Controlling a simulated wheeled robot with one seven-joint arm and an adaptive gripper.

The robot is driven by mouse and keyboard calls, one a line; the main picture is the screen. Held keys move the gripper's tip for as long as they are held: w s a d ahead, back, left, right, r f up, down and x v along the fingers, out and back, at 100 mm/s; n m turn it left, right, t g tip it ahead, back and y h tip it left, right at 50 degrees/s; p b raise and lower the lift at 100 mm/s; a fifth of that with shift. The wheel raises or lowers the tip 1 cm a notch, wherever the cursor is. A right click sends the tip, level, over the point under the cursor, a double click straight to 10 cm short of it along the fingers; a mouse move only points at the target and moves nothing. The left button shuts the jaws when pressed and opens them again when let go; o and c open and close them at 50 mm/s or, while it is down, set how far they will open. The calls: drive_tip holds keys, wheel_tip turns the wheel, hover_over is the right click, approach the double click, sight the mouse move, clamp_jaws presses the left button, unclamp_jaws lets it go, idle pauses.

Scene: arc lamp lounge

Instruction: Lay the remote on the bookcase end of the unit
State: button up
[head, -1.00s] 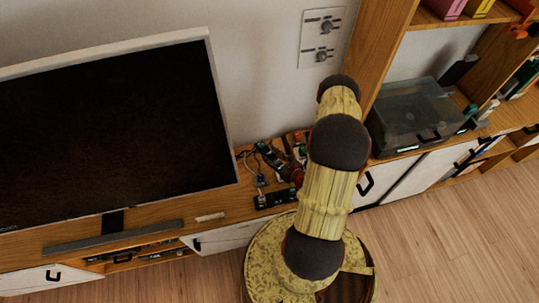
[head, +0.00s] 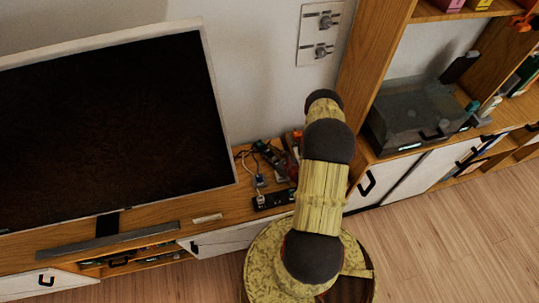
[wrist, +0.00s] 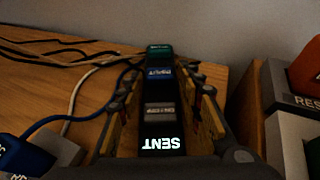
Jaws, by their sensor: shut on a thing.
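A narrow black bar (wrist: 160,127) with a lit "SENT" label and teal, blue and grey labelled blocks lies between the fingers of my gripper (wrist: 165,85) in the wrist view. It looks like the remote, and my gripper is shut on it. Wood and cables show beneath and beyond it. In the head view my own arm hides the gripper and the held bar. The long wooden unit (head: 235,208) runs along the wall. Its bookcase end (head: 372,75) stands at the right, with upright boards and shelves.
A large television (head: 110,120) and a grey soundbar (head: 108,238) take up the left. A black power strip (head: 273,199) and tangled cables lie beside my arm. A dark translucent box (head: 415,115) fills much of the bookcase end's top. A red-topped item (wrist: 306,68) stands right of my gripper.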

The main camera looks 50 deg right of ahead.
drive_tip(key=shift+r, duration=0.1)
drive_tip(key=o, duration=1.4)
drive_tip(key=shift+r, duration=0.1)
drive_tip(key=p+v, duration=0.2)
drive_tip(key=v, duration=1)
